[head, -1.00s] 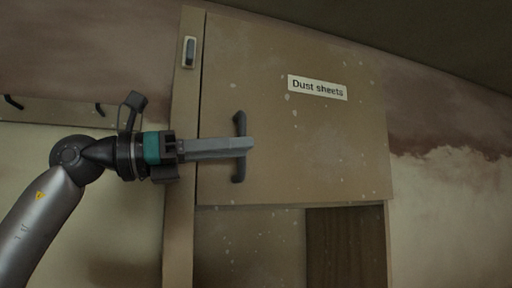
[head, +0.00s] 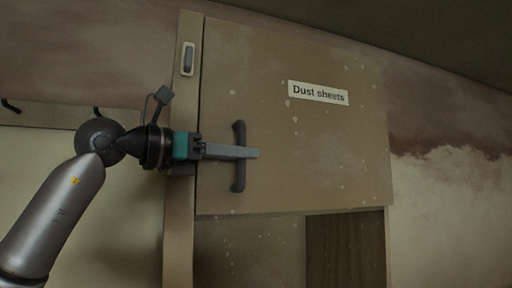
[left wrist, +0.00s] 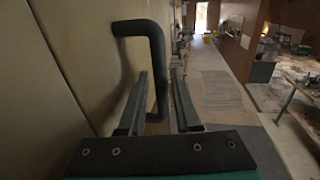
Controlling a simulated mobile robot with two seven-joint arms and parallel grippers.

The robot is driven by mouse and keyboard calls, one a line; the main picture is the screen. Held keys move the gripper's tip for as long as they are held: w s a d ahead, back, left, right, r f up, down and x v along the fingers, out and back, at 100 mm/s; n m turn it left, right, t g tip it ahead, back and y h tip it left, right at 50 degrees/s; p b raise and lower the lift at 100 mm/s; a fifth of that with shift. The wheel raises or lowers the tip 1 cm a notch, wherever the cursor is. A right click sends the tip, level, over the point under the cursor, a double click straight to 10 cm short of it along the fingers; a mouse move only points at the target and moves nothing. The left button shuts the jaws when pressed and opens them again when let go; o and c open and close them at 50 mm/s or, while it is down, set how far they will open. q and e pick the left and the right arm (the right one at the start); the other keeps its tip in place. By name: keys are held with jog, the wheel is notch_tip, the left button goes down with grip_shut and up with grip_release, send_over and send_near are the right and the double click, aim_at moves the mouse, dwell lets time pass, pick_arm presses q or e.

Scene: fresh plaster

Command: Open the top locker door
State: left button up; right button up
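The top locker door (head: 300,150) is a tan, paint-specked panel labelled "Dust sheets" (head: 318,92). It looks closed in the head view. Its dark upright bar handle (head: 239,177) is near the door's left edge, and it also shows in the left wrist view (left wrist: 155,45). My left gripper (head: 250,153) reaches in from the left, its fingers crossing the handle at mid-height. In the left wrist view the bar runs between the two fingers (left wrist: 160,100), with a narrow gap visible on the right side, so the gripper looks open around it. My right gripper is out of view.
The locker's left post (head: 180,120) carries a small dark fitting (head: 188,58). Below the door is an open compartment with a brown panel (head: 345,245). Wall hooks (head: 10,105) are at the left. The left wrist view shows a long, mostly clear floor (left wrist: 220,95) beyond.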

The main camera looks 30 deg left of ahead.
pick_arm(q)
jog(key=shift+p+x, duration=0.4)
jog(key=shift+x, duration=1.5)
grip_shut()
